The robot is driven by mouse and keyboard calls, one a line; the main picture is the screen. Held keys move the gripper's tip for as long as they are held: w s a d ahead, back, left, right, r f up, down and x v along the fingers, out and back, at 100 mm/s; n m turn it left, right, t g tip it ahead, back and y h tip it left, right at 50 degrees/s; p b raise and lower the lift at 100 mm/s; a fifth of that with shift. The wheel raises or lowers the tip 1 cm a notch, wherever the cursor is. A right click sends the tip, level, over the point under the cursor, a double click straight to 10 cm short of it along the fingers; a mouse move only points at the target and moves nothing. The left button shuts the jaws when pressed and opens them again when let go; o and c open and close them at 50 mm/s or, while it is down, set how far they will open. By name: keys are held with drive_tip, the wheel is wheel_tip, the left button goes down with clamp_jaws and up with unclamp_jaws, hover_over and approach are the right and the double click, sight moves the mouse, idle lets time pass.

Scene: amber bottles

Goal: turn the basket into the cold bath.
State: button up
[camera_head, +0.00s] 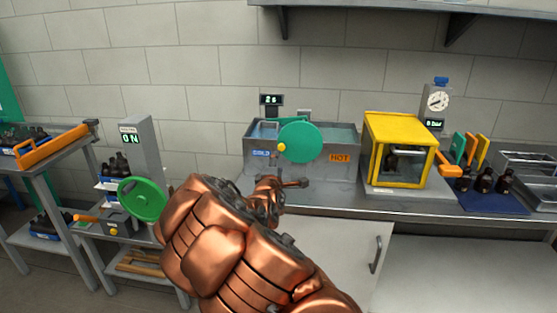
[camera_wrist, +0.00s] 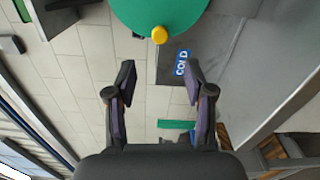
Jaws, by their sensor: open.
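The grey bath tank (camera_head: 316,163) stands on the bench against the wall, with a blue COLD label (camera_head: 261,154) at its left and an orange HOT label (camera_head: 339,158) at its right. A green disc (camera_head: 302,139) with a yellow knob (camera_head: 281,147) is on its front; the knob sits at the disc's left, near COLD. I cannot make out a basket in the tank. My gripper (camera_wrist: 160,82) is open and empty, apart from the knob. In the wrist view, the knob (camera_wrist: 159,35) and disc (camera_wrist: 160,10) lie beyond the fingertips.
A yellow cabinet (camera_head: 399,150) with a bottle inside stands right of the tank. Amber bottles (camera_head: 483,181) stand on a blue mat further right. Another green wheel (camera_head: 143,199) is on a machine at the left. A small display (camera_head: 271,100) stands behind the tank.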

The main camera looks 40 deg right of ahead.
drive_tip(key=shift+v, duration=1.05)
